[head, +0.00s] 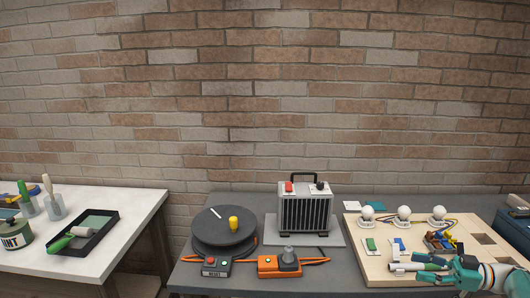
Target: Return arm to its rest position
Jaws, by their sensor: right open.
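My right gripper (424,267) is at the lower right, over the front part of a light wooden board (376,272). Its arm comes in from the right edge, and its dark fingers point left and are spread open. My left gripper is not in view.
The board carries several white bulbs (404,215), small blocks and a bin of coloured parts (440,240). To its left are a grey heater (305,208), an orange control box (279,265) and a dark turntable (224,228). A white table (130,205) holds painting tools.

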